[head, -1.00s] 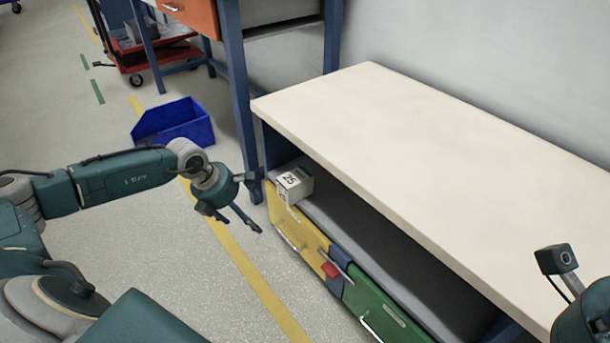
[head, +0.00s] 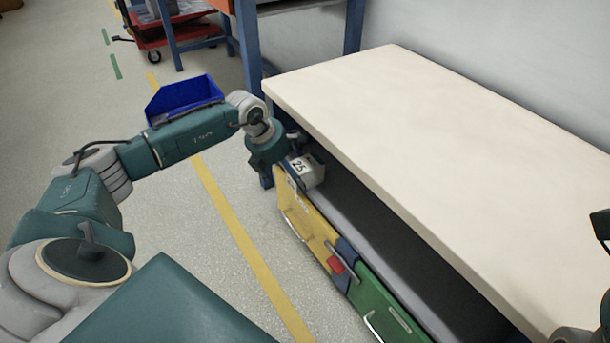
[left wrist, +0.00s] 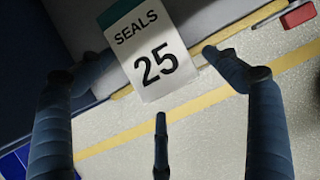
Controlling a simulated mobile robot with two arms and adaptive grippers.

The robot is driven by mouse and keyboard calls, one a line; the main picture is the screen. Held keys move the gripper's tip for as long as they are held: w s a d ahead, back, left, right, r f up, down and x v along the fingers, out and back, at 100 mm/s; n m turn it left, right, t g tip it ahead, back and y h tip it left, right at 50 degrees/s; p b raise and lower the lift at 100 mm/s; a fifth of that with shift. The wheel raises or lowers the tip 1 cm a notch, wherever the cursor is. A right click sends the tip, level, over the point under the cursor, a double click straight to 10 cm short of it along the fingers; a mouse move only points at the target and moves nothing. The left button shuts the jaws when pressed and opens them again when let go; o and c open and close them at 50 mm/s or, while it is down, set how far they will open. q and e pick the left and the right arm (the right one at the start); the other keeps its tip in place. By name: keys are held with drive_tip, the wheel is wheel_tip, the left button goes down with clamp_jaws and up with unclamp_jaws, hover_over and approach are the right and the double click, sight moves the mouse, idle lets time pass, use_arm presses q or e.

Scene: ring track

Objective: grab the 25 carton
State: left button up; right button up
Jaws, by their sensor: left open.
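The 25 carton (head: 310,172) is a small white box with a green band at its top, in the open shelf space under the pale worktop, at its far left end. In the left wrist view its label (left wrist: 150,57) reads "SEALS 25", tilted. My left gripper (head: 290,160) is at the carton's left side, partly covering it. In the left wrist view my left gripper (left wrist: 155,85) is open, with two fingers spread to either side of the label and one below it. Contact with the carton cannot be told. Only a dark part of my right arm shows at the right edge.
The worktop (head: 420,150) overhangs the shelf. Yellow (head: 307,222) and green (head: 385,305) drawer fronts with handles lie below, with a red block (head: 336,265) between. A blue bin (head: 190,97) stands on the floor. A blue table leg (head: 252,60) stands behind.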

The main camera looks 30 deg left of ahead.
use_arm(q)
drive_tip(key=w, duration=0.1)
drive_tip(key=w+d+f+b, duration=0.1)
drive_tip(key=w+b, duration=0.1)
drive_tip(key=shift+w+d+f, duration=0.15)
drive_tip(key=shift+w+d, duration=0.1)
drive_tip(key=shift+d, duration=0.05)
drive_tip(key=c, duration=1.4)
drive_tip(key=shift+o, duration=0.2)
